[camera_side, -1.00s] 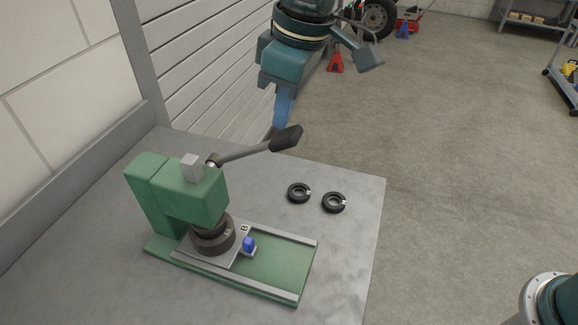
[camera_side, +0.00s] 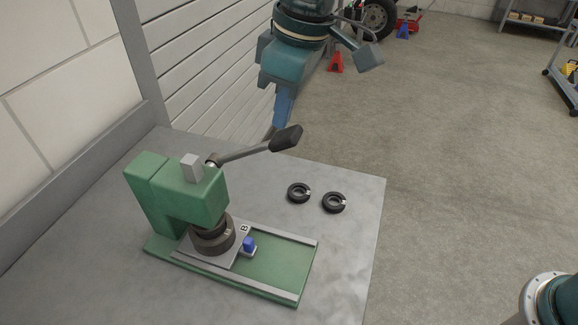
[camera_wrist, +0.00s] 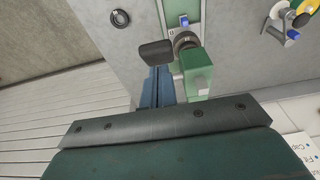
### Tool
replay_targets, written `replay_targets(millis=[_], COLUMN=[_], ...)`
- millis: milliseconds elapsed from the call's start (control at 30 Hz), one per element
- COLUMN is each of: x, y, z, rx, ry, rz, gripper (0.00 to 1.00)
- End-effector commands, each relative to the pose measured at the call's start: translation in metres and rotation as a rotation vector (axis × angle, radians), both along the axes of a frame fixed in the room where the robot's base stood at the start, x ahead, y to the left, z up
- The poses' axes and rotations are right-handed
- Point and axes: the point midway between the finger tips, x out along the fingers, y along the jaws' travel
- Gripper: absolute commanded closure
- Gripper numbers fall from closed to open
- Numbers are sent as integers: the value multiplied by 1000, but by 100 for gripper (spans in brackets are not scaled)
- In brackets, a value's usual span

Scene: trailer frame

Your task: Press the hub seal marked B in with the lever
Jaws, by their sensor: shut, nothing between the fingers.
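A green press (camera_side: 178,190) stands on the grey table, with its lever (camera_side: 245,152) reaching out to the right and ending in a dark handle (camera_side: 286,138). Whether a seal lies on the hub is hidden by the head. My gripper (camera_side: 276,126) is shut and empty, its blue fingers just behind the lever handle. In the wrist view the fingers (camera_wrist: 158,82) point toward the handle (camera_wrist: 156,54); I cannot tell whether they touch.
Two black rings (camera_side: 299,193) (camera_side: 334,202) lie on the table (camera_side: 345,255) right of the press. A slatted wall (camera_side: 200,60) rises behind the table. In the wrist view, several coloured items (camera_wrist: 295,18) lie at upper right.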

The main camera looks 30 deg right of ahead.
Motion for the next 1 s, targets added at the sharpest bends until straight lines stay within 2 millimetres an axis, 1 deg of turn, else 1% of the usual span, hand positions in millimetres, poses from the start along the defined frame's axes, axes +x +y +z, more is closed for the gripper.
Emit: replay_targets(millis=[567,1000], x=[0,0], y=[0,0], z=[0,-11], rx=[0,-1], ry=[0,1], rz=[0,0], gripper=[100,100])
